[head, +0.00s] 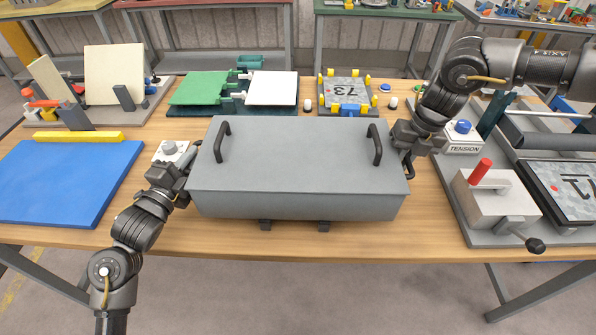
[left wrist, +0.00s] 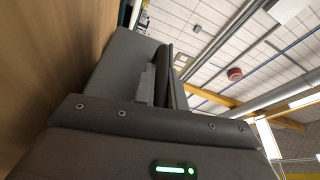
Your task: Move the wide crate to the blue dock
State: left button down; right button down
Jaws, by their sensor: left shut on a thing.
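The wide crate (head: 297,165) is a long grey box with two dark handles on top and dark handles at its ends. It sits in the middle of the wooden table, near the front edge. The blue dock (head: 68,182) is a flat blue panel with a yellow bar along its far edge, left of the crate. My left gripper (head: 188,172) is shut on the crate's left end handle; the left wrist view shows the crate's grey side (left wrist: 118,68) close up. My right gripper (head: 408,150) is at the crate's right end handle (head: 409,166); its fingers are too hidden to judge.
A white box with a grey knob (head: 171,152) stands between dock and crate. Behind are a green and white panel fixture (head: 236,90) and a "73" plate fixture (head: 347,92). A tension box (head: 462,136) and a red-handled fixture (head: 494,198) stand right.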

pick_arm(q)
jog(key=shift+r, duration=0.2)
pick_arm(e)
jog(key=shift+w+r, duration=0.1)
jog(key=shift+r, duration=0.1)
